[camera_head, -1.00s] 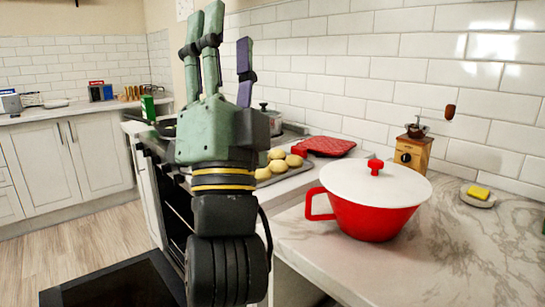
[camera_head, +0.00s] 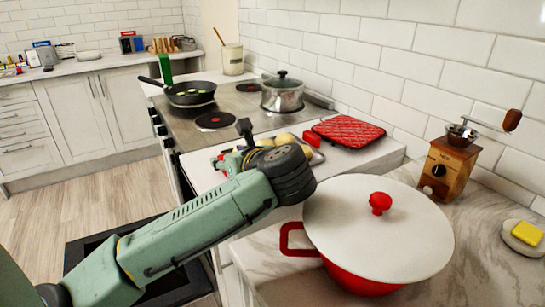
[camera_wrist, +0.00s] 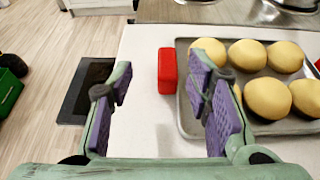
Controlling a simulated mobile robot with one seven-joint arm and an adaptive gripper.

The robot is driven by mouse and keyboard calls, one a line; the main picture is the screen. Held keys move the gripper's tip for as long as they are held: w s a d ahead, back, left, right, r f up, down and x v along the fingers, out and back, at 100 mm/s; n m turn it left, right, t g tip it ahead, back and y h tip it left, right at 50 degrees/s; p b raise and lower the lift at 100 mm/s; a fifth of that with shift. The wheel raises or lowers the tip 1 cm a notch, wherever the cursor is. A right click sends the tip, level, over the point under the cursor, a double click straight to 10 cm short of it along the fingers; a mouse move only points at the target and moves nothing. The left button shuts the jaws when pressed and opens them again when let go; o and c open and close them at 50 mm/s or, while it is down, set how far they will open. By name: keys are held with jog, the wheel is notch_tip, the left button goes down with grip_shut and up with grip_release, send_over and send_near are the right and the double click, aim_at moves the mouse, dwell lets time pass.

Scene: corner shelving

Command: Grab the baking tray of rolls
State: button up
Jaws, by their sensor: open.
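The baking tray (camera_wrist: 187,118) is grey metal and lies on the pale counter, at the right in the wrist view. It holds several golden rolls (camera_wrist: 267,97). A red block (camera_wrist: 167,72), perhaps a handle, sits at its left edge; I cannot tell whether it is attached. My gripper (camera_wrist: 161,70) is open and empty, fingers spread either side of the red block in the picture. The right finger overlaps the tray's left edge. Contact is not clear. In the head view, my arm hides much of the tray; some rolls (camera_head: 285,138) show behind it.
A red pot with a white lid (camera_head: 410,235) stands in front, right of my arm. A red quilted mat (camera_head: 348,131) lies behind the tray. The stove holds a pan (camera_head: 190,95) and a lidded pot (camera_head: 282,97). A wooden grinder (camera_head: 448,168) stands at right.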

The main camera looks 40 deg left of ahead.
jog(key=w+a+f+b, duration=0.2)
jog(key=a+f, duration=0.1)
jog(key=shift+w+a, duration=0.35)
jog(key=shift+a, duration=0.2)
grip_shut()
dwell(0.3)
dwell(0.4)
